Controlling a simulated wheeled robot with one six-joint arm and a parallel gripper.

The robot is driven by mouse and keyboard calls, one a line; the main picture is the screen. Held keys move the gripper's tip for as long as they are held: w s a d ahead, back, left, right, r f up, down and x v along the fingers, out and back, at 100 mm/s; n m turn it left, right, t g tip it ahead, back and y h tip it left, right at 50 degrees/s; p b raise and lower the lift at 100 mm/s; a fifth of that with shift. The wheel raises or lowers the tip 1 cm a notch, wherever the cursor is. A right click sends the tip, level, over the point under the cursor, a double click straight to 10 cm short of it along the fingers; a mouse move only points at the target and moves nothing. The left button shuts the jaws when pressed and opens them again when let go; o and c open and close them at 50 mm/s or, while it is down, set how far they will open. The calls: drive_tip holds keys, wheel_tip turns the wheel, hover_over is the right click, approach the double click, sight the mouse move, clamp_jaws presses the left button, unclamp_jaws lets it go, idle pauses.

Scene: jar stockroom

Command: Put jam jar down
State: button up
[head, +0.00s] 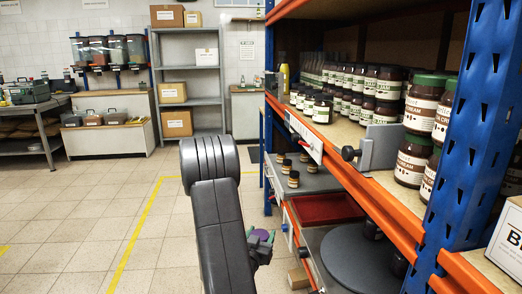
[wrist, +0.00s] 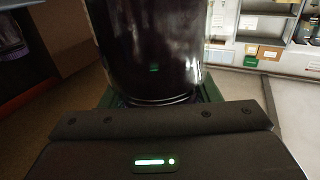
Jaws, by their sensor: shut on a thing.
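My gripper (head: 262,243) is at the end of the dark arm, low in the aisle to the left of the orange and blue rack. It is shut on the jam jar (head: 261,234), of which only a purple top shows between the green fingers in the head view. In the wrist view the jar (wrist: 145,50) is large, dark and glassy, and fills the upper middle between the fingers. Its base sits just above the gripper body. Its label is not visible, and no surface shows directly under it.
The rack's upper shelf (head: 345,131) holds many jars with dark green or white-and-brown looks. Below are a grey shelf (head: 315,180) with several small jars, a red tray (head: 327,208) and a round grey turntable (head: 360,262). Tiled floor (head: 90,215) lies clear at left.

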wheel_tip(320, 180, up, 24)
drive_tip(key=p, duration=2.2)
drive_tip(key=s+f+n+y, duration=0.1)
drive_tip(key=s+f+y, duration=0.1)
drive_tip(key=f, duration=0.6)
drive_tip(key=s+f+n+y, duration=0.2)
drive_tip(key=s+f, duration=0.3)
drive_tip(key=f, duration=0.3)
drive_tip(key=shift+s+f+t+y, duration=0.2)
drive_tip(key=shift+t+y, duration=0.2)
drive_tip(key=shift+y, duration=0.2)
